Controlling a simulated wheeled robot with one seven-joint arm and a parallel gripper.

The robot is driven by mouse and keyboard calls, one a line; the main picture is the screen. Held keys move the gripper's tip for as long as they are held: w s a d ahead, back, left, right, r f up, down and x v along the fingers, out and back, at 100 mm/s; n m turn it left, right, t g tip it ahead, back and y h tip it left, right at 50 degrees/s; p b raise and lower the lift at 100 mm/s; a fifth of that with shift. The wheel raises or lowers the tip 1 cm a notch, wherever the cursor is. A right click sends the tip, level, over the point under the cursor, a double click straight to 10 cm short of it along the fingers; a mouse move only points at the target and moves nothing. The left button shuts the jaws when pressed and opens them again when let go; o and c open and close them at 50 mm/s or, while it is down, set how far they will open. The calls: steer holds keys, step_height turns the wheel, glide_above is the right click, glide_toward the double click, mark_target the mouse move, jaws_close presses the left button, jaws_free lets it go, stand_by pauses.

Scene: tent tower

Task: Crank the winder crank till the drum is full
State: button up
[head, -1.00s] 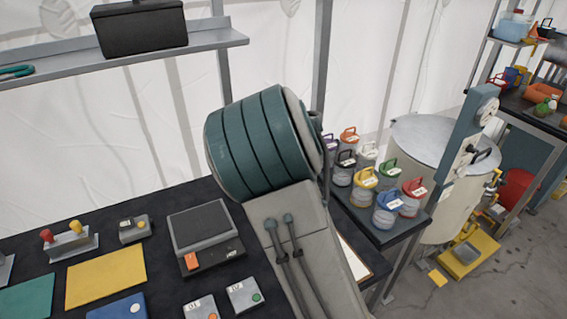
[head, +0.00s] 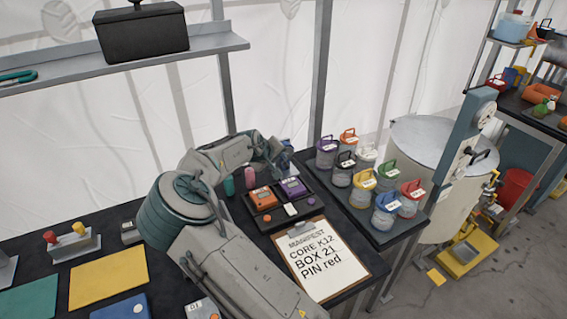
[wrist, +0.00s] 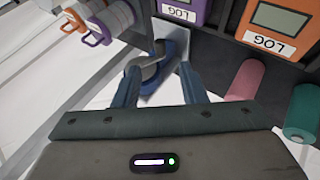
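My gripper (wrist: 160,72) is over the back of the bench, pointing down past the tray. In the wrist view its two dark blue fingers are spread apart. A small blue and grey curved piece (wrist: 150,68) on a pale plate shows between and beyond the fingertips. I cannot tell whether the fingers touch it, nor whether it is part of the winder. In the head view my gripper (head: 275,153) is partly hidden by my own arm, and a small blue thing (head: 286,161) shows by it. I cannot make out a crank handle or how full a drum is.
Close by are an orange LOG box (head: 262,199), a purple LOG box (head: 292,188), a pink cylinder (wrist: 246,80) and a green cylinder (wrist: 302,112). A clipboard (head: 325,262) lies in front. Several lidded jars (head: 360,190) stand on the right. A shelf (head: 120,63) hangs at upper left.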

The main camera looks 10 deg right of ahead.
mark_target(286, 165)
steer(key=p+x, duration=0.1)
steer(key=x, duration=0.6)
steer(key=shift+p, duration=0.3)
jaws_close()
